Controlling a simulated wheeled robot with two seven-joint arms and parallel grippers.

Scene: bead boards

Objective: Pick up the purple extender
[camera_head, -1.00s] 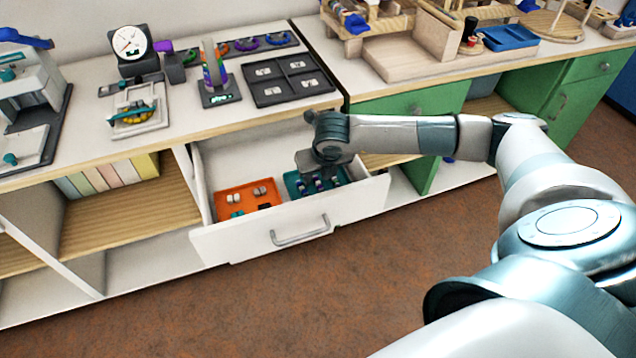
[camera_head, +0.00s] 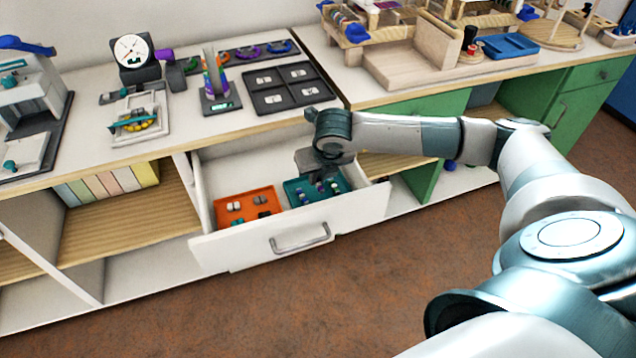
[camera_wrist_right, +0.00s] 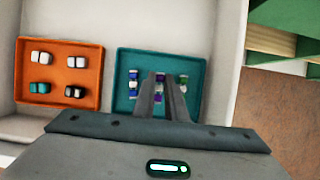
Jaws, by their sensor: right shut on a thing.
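The teal tray (camera_head: 294,188) lies in the open drawer and holds several small purple, blue and white pieces. My right gripper (camera_head: 322,180) points down over this tray. In the right wrist view its fingers (camera_wrist_right: 160,82) are close together over the tray (camera_wrist_right: 123,62), shut on a small piece with purple and white parts, which looks like the purple extender (camera_wrist_right: 159,78). The fingers cover much of it. Similar pieces stand to its left (camera_wrist_right: 133,85) and right (camera_wrist_right: 183,88). My left gripper is not in view.
An orange tray (camera_head: 222,213) with white, teal and dark pieces sits beside the teal one. The drawer walls and front (camera_head: 345,222) enclose both. On the counter above are a dial gauge (camera_head: 131,48) and a dark compartment board (camera_head: 268,102).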

